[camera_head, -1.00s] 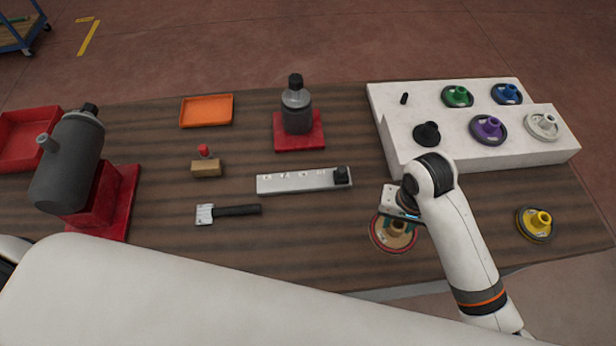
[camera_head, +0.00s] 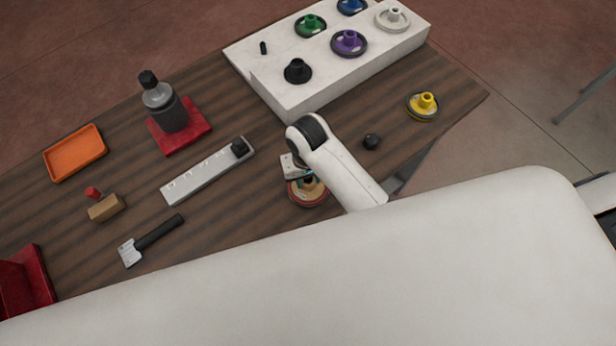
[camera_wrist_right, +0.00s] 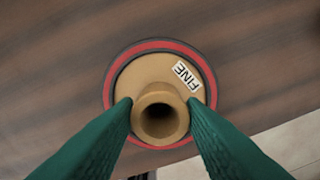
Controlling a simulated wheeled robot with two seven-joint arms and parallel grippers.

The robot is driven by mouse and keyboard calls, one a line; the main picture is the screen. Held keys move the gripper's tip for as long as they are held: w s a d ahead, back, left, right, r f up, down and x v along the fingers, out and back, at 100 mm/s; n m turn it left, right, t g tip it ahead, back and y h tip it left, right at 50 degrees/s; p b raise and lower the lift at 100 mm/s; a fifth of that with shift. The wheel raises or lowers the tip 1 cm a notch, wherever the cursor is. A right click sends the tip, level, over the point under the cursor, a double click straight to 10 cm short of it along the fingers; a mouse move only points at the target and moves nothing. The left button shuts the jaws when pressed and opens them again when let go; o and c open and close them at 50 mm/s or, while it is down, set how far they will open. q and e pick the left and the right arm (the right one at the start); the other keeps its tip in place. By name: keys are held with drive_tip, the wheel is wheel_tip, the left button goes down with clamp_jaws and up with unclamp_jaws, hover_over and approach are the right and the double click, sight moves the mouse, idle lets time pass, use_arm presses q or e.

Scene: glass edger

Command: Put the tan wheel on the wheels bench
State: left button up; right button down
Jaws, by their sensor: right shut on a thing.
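The tan wheel (camera_head: 308,196) has a red and dark rim and a round tan hub. It is at the front edge of the brown wood table (camera_head: 220,225). My right gripper (camera_head: 303,178) is shut on its hub. In the right wrist view the tan wheel (camera_wrist_right: 140,75) carries a "FINE" label, and the two green fingers (camera_wrist_right: 160,115) press on opposite sides of the hub. I cannot tell whether its underside is clear of the table. My left gripper is out of view.
A white stepped stand (camera_head: 290,98) at the back holds several wheels, including green, purple, black and white ones.

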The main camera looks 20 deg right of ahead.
drive_tip(key=shift+a+f, duration=0.1)
drive_tip(key=shift+f, duration=0.65)
drive_tip(key=c, duration=0.9)
unclamp_jaws()
drive_tip(key=shift+r, duration=0.55)
wheel_tip(320, 180, up, 11)
